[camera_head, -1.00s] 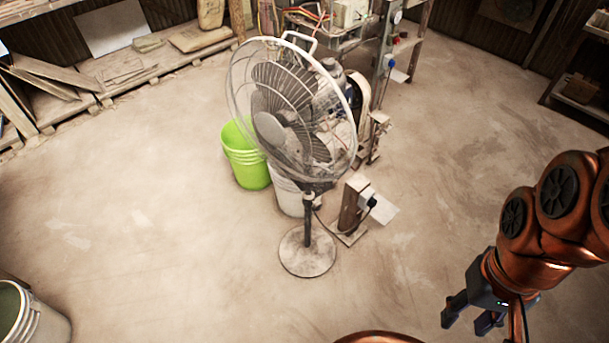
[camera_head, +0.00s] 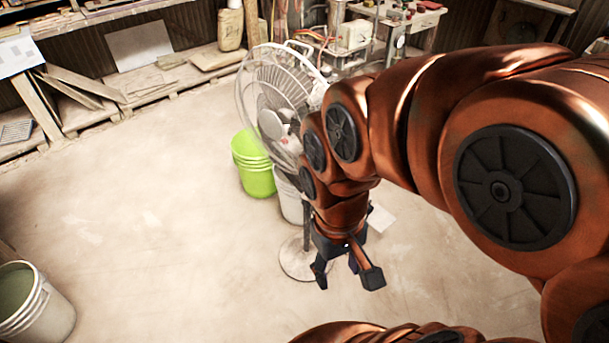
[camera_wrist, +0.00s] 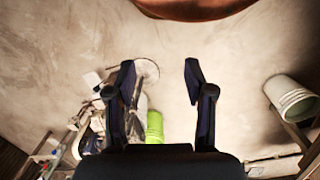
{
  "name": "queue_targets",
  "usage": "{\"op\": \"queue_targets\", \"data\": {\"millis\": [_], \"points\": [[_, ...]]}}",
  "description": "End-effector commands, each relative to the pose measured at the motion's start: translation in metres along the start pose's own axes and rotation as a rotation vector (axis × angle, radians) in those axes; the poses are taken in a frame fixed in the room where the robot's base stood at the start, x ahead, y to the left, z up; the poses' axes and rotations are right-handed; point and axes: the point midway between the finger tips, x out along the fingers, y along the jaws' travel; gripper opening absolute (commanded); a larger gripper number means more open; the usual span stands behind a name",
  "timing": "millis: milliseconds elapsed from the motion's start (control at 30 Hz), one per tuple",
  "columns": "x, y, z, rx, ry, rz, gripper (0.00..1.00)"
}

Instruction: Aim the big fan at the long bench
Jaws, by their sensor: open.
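The big fan (camera_head: 268,88) stands upright on a round base (camera_head: 296,262), in the middle of the head view. Its round wire cage seems to face left and toward me. My arm hides the cage's right side and most of the pole. My gripper (camera_head: 346,278) is open and empty, pointing down, and overlaps the base's right side in the picture. In the wrist view the fan's base (camera_wrist: 147,70) shows beside the left finger of my gripper (camera_wrist: 160,75). A long low wooden bench (camera_head: 160,88) runs along the wall at the back left.
A green bucket (camera_head: 256,178) and a white bucket (camera_head: 289,200) stand close behind the fan. Another pale bucket (camera_head: 38,308) is at the lower left. A cluttered work table (camera_head: 420,18) stands at the back. The floor left of the fan is clear.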

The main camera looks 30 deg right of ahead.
Motion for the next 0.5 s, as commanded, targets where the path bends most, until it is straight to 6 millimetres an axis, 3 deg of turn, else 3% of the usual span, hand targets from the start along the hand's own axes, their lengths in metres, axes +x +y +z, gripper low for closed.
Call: {"op": "queue_targets", "data": {"millis": [200, 500], "points": [[0.040, 0.067, -0.096, 0.112, 0.217, 0.128, 0.53], [0.070, 0.178, -0.226, 0.148, 0.557, 0.330, 0.53]]}}
